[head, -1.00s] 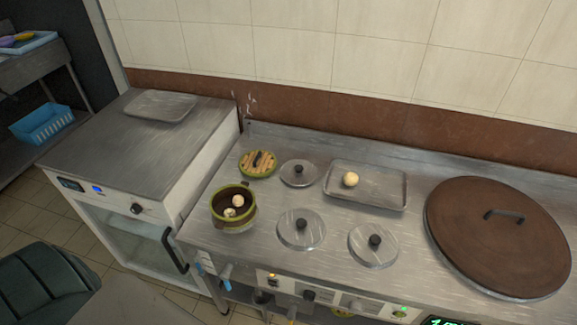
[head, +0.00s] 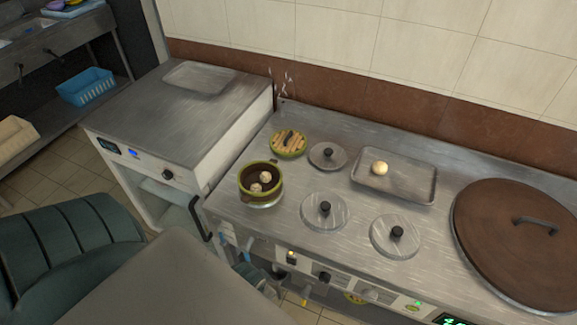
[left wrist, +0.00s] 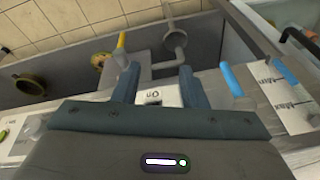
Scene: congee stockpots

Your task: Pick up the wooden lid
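A small round wooden lid (head: 289,144) with light slats, a green rim and a dark handle lies flat at the back left of the steel counter in the head view. A green-rimmed pot (head: 247,190) stands open in front of it, with pale buns (head: 265,177) inside. A large brown lid (head: 515,235) with a dark bar handle lies at the right. My left gripper (left wrist: 158,88) is open and empty in the left wrist view, its fingers spread before the counter's front fittings. It is not seen near either lid. My right gripper is not in view.
Small steel lids with black knobs (head: 327,155) (head: 325,210) (head: 396,236) sit on the counter. A steel tray (head: 415,188) holds one bun (head: 379,168). A steel-topped cabinet (head: 165,125) adjoins at left. Blue (left wrist: 230,80) and yellow (left wrist: 121,42) valve handles show in the left wrist view.

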